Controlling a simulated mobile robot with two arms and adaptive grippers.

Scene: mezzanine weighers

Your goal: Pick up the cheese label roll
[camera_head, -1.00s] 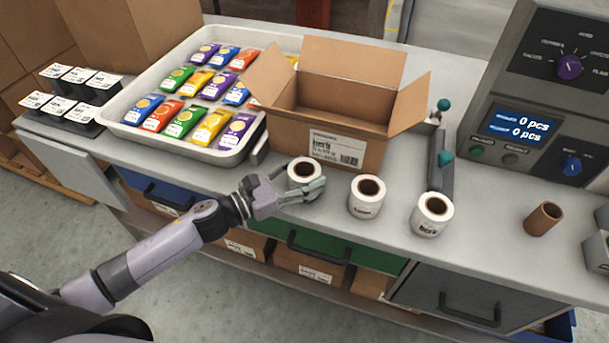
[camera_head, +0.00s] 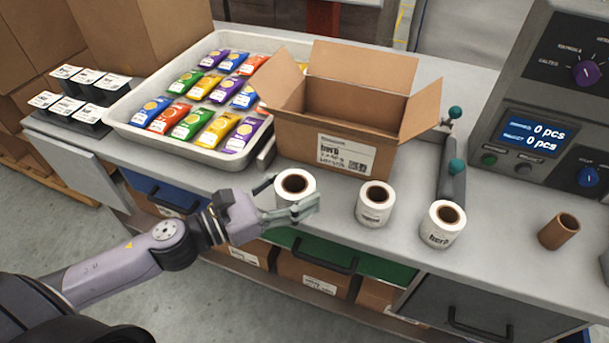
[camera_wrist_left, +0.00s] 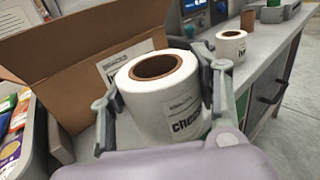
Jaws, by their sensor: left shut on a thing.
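The cheese label roll (camera_wrist_left: 165,105) is a white roll with a brown core and printed "chee..." text, seen close up in the left wrist view. In the head view the cheese label roll (camera_head: 294,188) is the leftmost of three rolls, near the front edge of the bench. My left gripper (camera_head: 290,201) is shut on it, one finger on each side; the fingers also show in the left wrist view (camera_wrist_left: 158,98). The roll is upright. I cannot tell whether it is clear of the bench top. My right gripper is not in view.
A middle label roll (camera_head: 375,204) and a roll marked "herb" (camera_head: 442,223) stand to the right. An open cardboard box (camera_head: 310,146) is just behind. A white tray (camera_head: 190,152) of colored packets is at left, a brown tube (camera_head: 558,231) and weigher (camera_head: 540,110) at right.

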